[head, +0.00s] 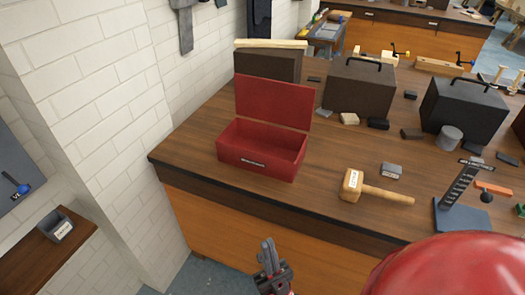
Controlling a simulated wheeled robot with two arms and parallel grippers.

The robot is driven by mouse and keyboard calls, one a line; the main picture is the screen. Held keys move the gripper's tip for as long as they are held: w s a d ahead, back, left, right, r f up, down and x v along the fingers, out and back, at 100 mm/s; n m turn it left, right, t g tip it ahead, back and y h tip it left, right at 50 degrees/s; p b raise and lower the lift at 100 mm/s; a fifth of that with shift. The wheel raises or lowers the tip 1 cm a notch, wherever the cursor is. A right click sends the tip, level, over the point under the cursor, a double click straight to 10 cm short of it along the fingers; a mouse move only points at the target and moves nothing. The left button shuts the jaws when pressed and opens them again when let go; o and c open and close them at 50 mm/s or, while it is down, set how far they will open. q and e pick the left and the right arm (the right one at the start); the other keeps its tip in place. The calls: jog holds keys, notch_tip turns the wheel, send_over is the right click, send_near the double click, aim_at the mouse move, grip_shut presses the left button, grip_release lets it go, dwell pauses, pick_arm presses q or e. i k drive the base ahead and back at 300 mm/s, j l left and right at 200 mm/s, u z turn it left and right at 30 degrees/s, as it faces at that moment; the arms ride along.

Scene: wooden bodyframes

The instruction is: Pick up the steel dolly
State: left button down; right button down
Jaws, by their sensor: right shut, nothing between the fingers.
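A small grey metal block with a white label (391,171) lies on the wooden workbench, right of centre, behind the mallet handle; it looks like the steel dolly, but its label is too small to read. Another grey labelled piece (57,229) sits on the low wooden shelf at the left. My right gripper (267,246) is at the bottom centre, in front of the bench's front edge, pointing up in the picture. Its fingers are together and hold nothing. It is well apart from both grey pieces. My left gripper is not in view.
An open red toolbox (262,148) and a wooden mallet (374,189) are on the bench (220,180). Two dark cases (358,88) (462,104), small blocks and a dark upright stand (460,195) crowd the right side. A brick wall (85,90) bounds the left.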

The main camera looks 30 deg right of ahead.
aim_at(392, 171)
jog(key=z, duration=1.85)
